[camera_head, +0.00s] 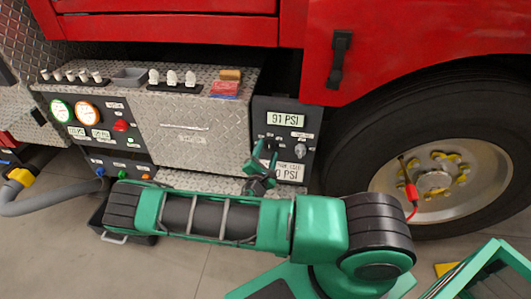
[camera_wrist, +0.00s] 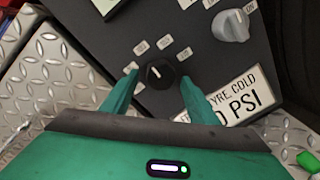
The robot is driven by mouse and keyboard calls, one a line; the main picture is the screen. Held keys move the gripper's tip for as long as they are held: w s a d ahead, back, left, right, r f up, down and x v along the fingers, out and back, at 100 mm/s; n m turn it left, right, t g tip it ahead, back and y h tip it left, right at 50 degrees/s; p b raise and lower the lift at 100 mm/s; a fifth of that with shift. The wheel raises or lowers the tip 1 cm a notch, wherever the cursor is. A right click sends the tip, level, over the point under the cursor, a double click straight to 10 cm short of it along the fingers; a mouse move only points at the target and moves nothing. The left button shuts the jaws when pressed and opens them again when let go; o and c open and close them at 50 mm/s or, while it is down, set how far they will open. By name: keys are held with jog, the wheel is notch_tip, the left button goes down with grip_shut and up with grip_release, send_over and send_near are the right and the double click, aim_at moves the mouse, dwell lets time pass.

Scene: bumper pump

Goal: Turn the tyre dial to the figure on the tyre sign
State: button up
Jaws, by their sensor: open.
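The tyre dial looks to be the black round knob (camera_wrist: 157,73) in the wrist view, with a white pointer line and several small labels around it, too blurred to read. My gripper (camera_wrist: 159,86) is open, with one green finger on each side of the knob; I cannot tell whether they touch it. A display (camera_head: 285,119) above reads 91 PSI.
A grey knob (camera_wrist: 231,25) sits right of the dial on the same panel (camera_head: 262,108). Tread-plate housing (camera_head: 185,120) with gauges stands to the left. The large tyre (camera_head: 345,150) is close on the right, with a red clip (camera_head: 411,191) at its wheel.

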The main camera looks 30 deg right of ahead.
jog(key=v, duration=1)
jog(key=shift+a, duration=0.2)
jog(key=shift+s, duration=0.1)
jog(key=s+d+r+m+g+y, duration=0.1)
jog(key=s+d+r+m+g, duration=1.1)
jog(key=m+g, duration=0.45)
jog(key=s+a+r+m+t+y, duration=0.2)
jog(key=s+r+m+y, duration=0.6)
jog(key=s+r, duration=0.8)
jog(key=t+y, duration=0.1)
jog(key=y, duration=0.1)
jog(key=shift+a+m+y, duration=0.3)
jog(key=shift+m, duration=0.05)
jog(key=shift+w, duration=0.15)
